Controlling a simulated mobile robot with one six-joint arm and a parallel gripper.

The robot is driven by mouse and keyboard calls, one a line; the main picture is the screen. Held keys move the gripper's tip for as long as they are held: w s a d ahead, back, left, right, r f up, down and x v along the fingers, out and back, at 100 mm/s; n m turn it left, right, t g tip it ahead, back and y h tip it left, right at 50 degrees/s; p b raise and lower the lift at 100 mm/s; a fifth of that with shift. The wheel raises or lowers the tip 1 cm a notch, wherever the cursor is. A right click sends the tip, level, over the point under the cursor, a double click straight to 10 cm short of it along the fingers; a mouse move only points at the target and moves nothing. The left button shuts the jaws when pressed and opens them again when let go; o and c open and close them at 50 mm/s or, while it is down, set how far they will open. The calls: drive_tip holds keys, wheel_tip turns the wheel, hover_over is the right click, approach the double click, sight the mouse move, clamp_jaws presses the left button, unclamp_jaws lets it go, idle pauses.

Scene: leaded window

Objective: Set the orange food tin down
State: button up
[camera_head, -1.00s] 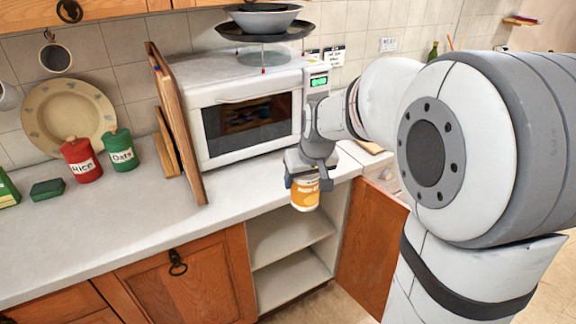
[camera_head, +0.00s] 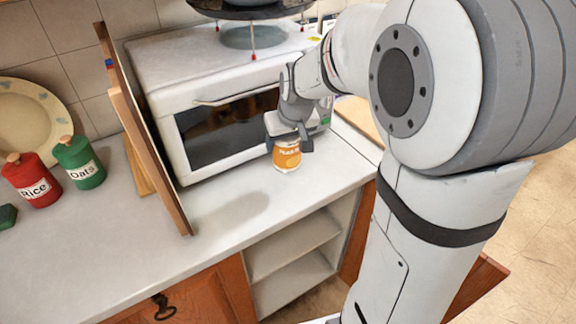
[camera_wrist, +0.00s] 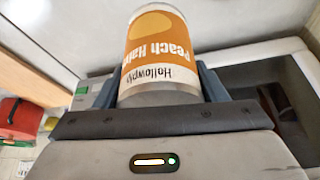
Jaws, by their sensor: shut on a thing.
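The orange food tin (camera_head: 287,157) has an orange and white label. It is in my gripper (camera_head: 289,145), in front of the microwave and over the white counter (camera_head: 225,207). In the wrist view the tin (camera_wrist: 160,55) is between my two fingers (camera_wrist: 160,88), with part of a label reading "Peach Halv". My gripper is shut on the tin. The tin looks upright in the head view. I cannot tell whether its base touches the counter.
The white microwave (camera_head: 160,90) stands right behind the tin. Wooden boards (camera_head: 150,150) lean at its left side. Red (camera_head: 33,182) and green (camera_head: 80,165) canisters stand farther left. Below the counter is an open cupboard with shelves (camera_head: 290,245). The counter left of the tin is clear.

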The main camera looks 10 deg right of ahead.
sight(287, 163)
wheel_tip(287, 163, down, 8)
drive_tip(key=shift+d+r, duration=0.1)
drive_tip(key=shift+r, duration=0.1)
drive_tip(key=shift+f, duration=0.1)
drive_tip(key=o, duration=1.3)
